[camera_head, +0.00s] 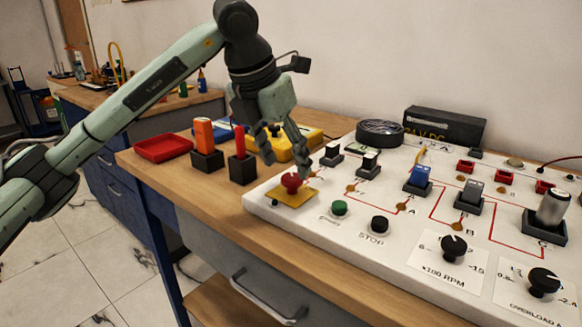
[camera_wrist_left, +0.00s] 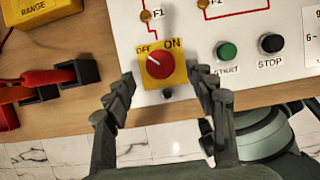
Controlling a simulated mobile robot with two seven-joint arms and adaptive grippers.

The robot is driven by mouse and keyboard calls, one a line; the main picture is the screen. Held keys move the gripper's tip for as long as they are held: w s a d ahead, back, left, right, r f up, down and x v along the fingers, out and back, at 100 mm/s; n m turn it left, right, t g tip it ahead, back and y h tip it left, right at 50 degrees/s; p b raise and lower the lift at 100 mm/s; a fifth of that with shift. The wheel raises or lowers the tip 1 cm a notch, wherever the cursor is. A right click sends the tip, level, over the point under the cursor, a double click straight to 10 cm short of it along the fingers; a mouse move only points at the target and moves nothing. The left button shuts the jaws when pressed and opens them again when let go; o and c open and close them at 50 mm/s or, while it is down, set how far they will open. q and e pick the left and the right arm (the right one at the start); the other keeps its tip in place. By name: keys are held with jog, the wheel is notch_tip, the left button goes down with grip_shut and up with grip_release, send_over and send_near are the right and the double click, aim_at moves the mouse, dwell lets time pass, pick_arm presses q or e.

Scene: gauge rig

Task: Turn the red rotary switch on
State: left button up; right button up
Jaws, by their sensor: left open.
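The red rotary switch (camera_head: 291,181) sits on a yellow plate at the near left corner of the white panel. In the left wrist view the red knob (camera_wrist_left: 159,64) has a white pointer line aimed up and left, toward the OFF label (camera_wrist_left: 143,50); the ON label (camera_wrist_left: 172,43) is at the upper right. My left gripper (camera_head: 288,152) is open just above and behind the switch in the head view. In the wrist view its two fingers (camera_wrist_left: 158,82) stand apart on either side of the yellow plate, with nothing between them touching the knob. My right gripper is not in view.
A green START button (camera_head: 340,208) and a black STOP button (camera_head: 379,224) are right of the switch. Black fuse blocks (camera_head: 369,165) stand behind it. Orange and red test pieces in black holders (camera_head: 205,145), a red tray (camera_head: 163,148) and a yellow meter (camera_head: 290,140) are at the left.

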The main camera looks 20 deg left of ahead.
aim_at(291, 177)
pick_arm(q)
jog(key=shift+x, duration=1.7)
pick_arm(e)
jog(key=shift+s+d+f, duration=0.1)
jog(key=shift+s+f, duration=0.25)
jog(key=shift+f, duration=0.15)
pick_arm(q)
jog(key=shift+c, duration=0.4)
jog(key=c, duration=1.1)
